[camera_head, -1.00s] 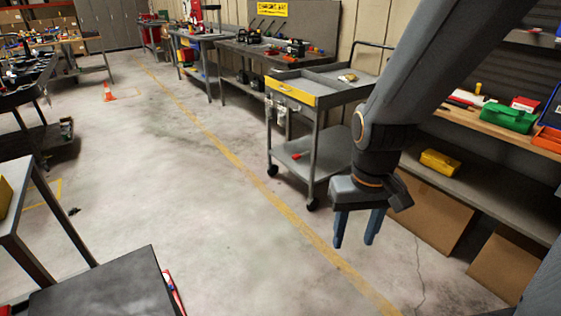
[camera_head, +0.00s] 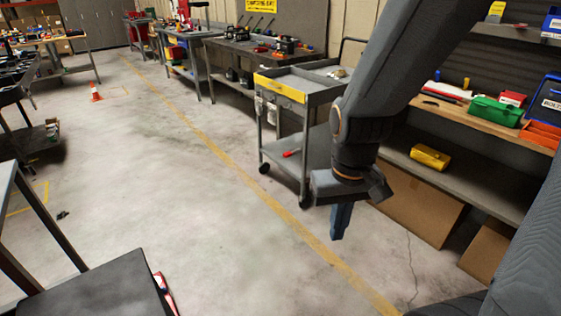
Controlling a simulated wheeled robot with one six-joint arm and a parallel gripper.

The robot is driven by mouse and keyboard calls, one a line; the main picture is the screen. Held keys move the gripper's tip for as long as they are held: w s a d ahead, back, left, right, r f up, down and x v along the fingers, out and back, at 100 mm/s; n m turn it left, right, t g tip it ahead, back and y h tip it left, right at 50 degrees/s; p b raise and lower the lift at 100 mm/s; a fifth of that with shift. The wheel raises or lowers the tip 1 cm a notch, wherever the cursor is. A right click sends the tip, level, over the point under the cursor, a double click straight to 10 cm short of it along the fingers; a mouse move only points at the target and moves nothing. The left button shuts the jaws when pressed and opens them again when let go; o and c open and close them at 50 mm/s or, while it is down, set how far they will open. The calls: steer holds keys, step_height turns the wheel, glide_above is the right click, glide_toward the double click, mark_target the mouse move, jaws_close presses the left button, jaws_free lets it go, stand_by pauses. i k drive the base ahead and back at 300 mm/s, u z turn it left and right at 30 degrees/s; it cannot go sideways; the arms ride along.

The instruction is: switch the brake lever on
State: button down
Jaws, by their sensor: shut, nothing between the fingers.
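I cannot make out a brake lever in this view. My gripper (camera_head: 341,222) hangs pointing down over the concrete floor, right of the picture's middle. Its blue fingers are closed together with nothing between them. It is in front of the right side of the grey cart (camera_head: 323,98) in the picture, apart from anything I can see. My arm hides part of the cart's right side and of the shelving behind it.
The cart has a yellow drawer front (camera_head: 280,88) and a red item (camera_head: 291,153) on its lower shelf. A wooden workbench (camera_head: 455,112) with a green box (camera_head: 495,112) is at right. A dark-topped stand (camera_head: 95,288) is at lower left. The middle floor is clear.

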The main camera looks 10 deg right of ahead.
mark_target(289, 153)
steer(key=u, duration=0.25)
steer(key=i, duration=1.5)
steer(key=z, duration=0.5)
